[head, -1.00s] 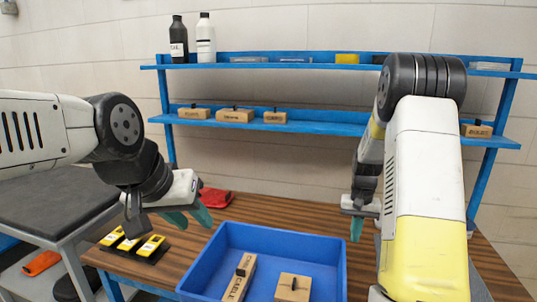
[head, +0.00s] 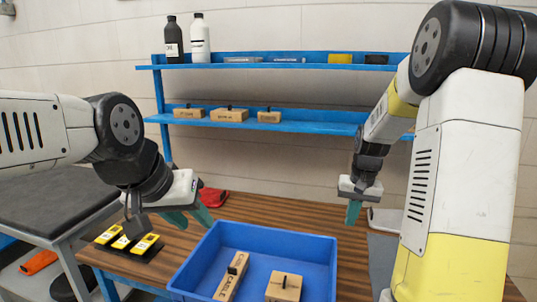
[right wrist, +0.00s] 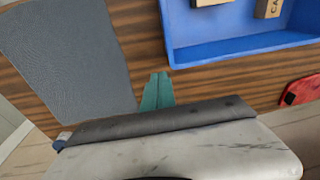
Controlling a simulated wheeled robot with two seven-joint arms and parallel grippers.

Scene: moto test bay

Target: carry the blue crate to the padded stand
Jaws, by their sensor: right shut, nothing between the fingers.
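The blue crate (head: 312,243) stands on the wooden table with two cardboard boxes in it. A crate corner also shows at the upper right of the right wrist view (right wrist: 235,47). The padded stand (head: 52,190), with a dark cushioned top, is at the left beside the table. My left gripper (head: 188,217) is above the table just left of the crate's far-left corner, with teal fingers apart and nothing seen between them. My right gripper (head: 353,212) is shut and empty, beyond the crate's far-right corner. Its closed teal fingers show in the right wrist view (right wrist: 156,92).
A black holder with yellow items (head: 127,244) sits at the table's left. A red pouch (head: 213,197) lies behind my left gripper. A grey mat (head: 382,262) lies right of the crate. A blue shelf (head: 290,122) with bottles and boxes stands behind.

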